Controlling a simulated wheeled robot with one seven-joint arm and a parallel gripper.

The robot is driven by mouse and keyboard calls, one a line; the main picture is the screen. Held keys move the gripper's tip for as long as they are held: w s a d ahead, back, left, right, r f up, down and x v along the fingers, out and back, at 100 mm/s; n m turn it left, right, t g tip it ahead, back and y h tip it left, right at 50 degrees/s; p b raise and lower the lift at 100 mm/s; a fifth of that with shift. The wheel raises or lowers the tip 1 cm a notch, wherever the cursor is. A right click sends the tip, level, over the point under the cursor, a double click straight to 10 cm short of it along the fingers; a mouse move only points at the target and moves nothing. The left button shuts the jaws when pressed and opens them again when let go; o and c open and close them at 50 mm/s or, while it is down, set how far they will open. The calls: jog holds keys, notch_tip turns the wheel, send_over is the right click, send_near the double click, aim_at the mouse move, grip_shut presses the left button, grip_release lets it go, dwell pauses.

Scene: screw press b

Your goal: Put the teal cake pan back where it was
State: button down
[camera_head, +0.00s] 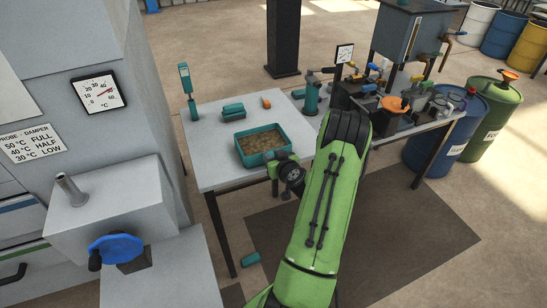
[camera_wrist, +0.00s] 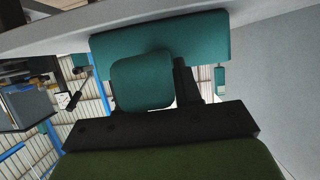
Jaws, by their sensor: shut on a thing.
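The teal cake pan (camera_head: 256,162) is a rectangular tray filled with a brown, crumbly mass. In the head view it is level, over the near right part of the pale table. My gripper (camera_head: 276,170) is at the pan's near side, partly hidden by my wrist. In the wrist view a wide teal wall (camera_wrist: 205,45) fills the top, with a rounded teal block (camera_wrist: 142,85) in front of it, between the dark parts of my gripper. My gripper is shut on the pan at this near side. I cannot tell whether the pan touches the table.
The pale table (camera_head: 215,175) also holds a teal block (camera_head: 233,112), a small orange piece (camera_head: 266,102) and a teal upright stand (camera_head: 187,90). A teal cylinder (camera_head: 250,259) lies on the floor. A grey machine with a blue handwheel (camera_head: 115,248) stands left. A cluttered bench is right.

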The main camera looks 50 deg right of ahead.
jog(key=c, duration=0.8)
grip_release()
jog(key=shift+r+p, duration=0.15)
jog(key=shift+p, duration=0.2)
jog(key=b+v, duration=0.3)
jog(key=v, duration=0.8)
jog(key=w+a+r+n+g+y, duration=0.1)
jog(key=w+a+r+n+y, duration=0.15)
jog(key=a, duration=0.55)
jog(key=w+a+r+n+g+y, duration=0.1)
jog(key=w+a+n+y, duration=0.2)
jog(key=a, duration=0.4)
jog(key=w+a+r+n+y, duration=0.2)
jog(key=a+n+y, duration=0.1)
jog(key=a, duration=0.5)
jog(key=s+a+r+g, duration=0.1)
jog(key=s+a+r, duration=0.2)
jog(key=s+a, duration=0.1)
jog(key=s+a+r+m+g+h, duration=0.1)
jog(key=s+a+r, duration=0.1)
jog(key=s, duration=0.4)
jog(key=s+a+r+m+g, duration=0.1)
jog(key=s+a+r+g, duration=0.1)
jog(key=s+a, duration=0.3)
jog(key=shift+s+a+r+h, duration=0.3)
jog(key=shift+s+r, duration=0.3)
jog(key=shift+r, duration=0.2)
